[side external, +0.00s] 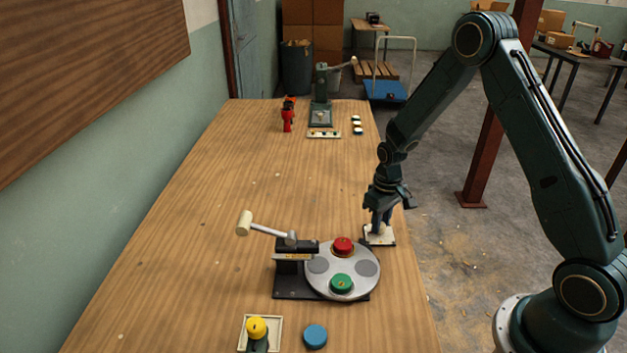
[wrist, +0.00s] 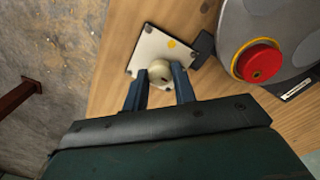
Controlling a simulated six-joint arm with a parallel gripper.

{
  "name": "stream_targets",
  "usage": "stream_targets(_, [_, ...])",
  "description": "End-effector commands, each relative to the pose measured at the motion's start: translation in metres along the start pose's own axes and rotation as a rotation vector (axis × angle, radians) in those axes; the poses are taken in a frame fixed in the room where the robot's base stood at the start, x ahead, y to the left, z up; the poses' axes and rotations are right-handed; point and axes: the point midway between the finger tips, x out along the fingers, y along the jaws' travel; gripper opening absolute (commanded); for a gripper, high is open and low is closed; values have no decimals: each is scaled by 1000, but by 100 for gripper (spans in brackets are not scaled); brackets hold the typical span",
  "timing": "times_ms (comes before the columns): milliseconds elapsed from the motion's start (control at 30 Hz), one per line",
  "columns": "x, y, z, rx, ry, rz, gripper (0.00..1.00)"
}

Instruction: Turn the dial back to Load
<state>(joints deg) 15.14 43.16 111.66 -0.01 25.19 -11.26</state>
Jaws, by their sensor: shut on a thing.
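The dial is a cream knob (wrist: 160,72) on a small white square plate (wrist: 150,45) with a yellow dot on it. In the side view the plate (side external: 379,237) sits at the table's right edge, beside the round grey turntable (side external: 318,283). My gripper (side external: 380,224) points down over the plate. In the wrist view its two blue fingers (wrist: 162,80) are shut on the knob, one on each side. The knob is hidden by the gripper in the side view. I cannot read any label on the plate.
The turntable carries a red drum piece (side external: 342,245) and a green one (side external: 341,284). A yellow piece (side external: 256,328) and a blue disc (side external: 315,336) are at the front. A red figure (side external: 288,118) and a green press (side external: 321,100) stand at the back.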

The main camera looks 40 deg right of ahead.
Motion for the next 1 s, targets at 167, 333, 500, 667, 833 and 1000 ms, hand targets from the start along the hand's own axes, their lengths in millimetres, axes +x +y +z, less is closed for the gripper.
stream_targets(167, [-1,0,0,-52,1,0,4])
stream_targets(333, [-1,0,0,-69,1,0,4])
stream_targets(500, [-1,0,0,-69,1,0,4])
stream_targets(667, [-1,0,0,-69,1,0,33])
stream_targets(833, [-1,0,0,-68,1,0,49])
stream_targets(1000, [0,0,0,-68,1,0,49])
